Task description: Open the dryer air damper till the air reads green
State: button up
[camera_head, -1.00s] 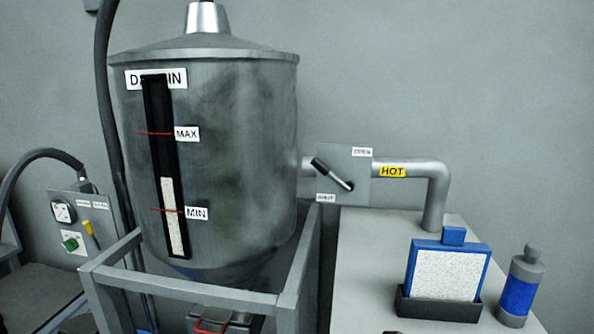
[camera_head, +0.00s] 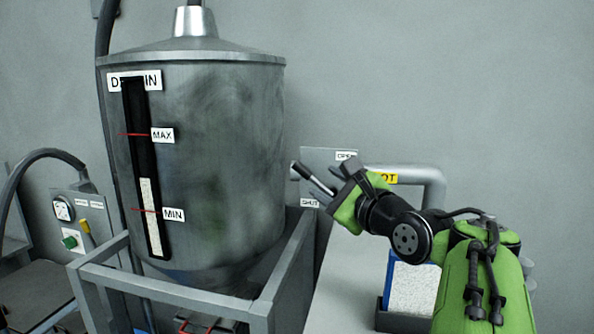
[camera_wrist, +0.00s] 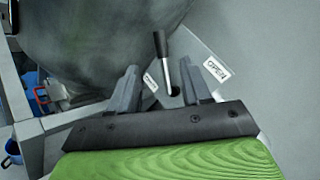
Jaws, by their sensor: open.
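The damper lever (camera_head: 301,169), with a black grip and a bright shaft, sits on a grey plate (camera_head: 318,157) beside the drying bin. Its grip points up and left, towards the bin. Plate labels read OPEN (camera_head: 346,156) and SHUT (camera_head: 310,203). My gripper (camera_head: 325,176) is open at the plate, partly covering it. In the wrist view, the lever (camera_wrist: 165,72) stands between my two spread fingers (camera_wrist: 158,72), with gaps on both sides. Its grip extends beyond the fingertips. I cannot make out any green air reading.
The grey bin (camera_head: 210,130) with its level window and metal frame (camera_head: 190,290) stands close left. A HOT-labelled pipe (camera_head: 425,175) runs right of the plate. A blue-framed pack (camera_head: 410,285) stands on the bench, partly behind my arm. A panel with a dial (camera_head: 62,209) is far left.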

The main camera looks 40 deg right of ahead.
aim_at(303, 170)
jog(key=w, duration=0.3)
jog(key=w+d+p, duration=0.1)
jog(key=w, duration=0.6)
jog(key=shift+w+d+p, duration=0.2)
jog(key=shift+w+p, duration=0.05)
jog(key=shift+p, duration=0.05)
jog(key=shift+s, duration=0.1)
jog(key=shift+c, duration=1)
grip_shut()
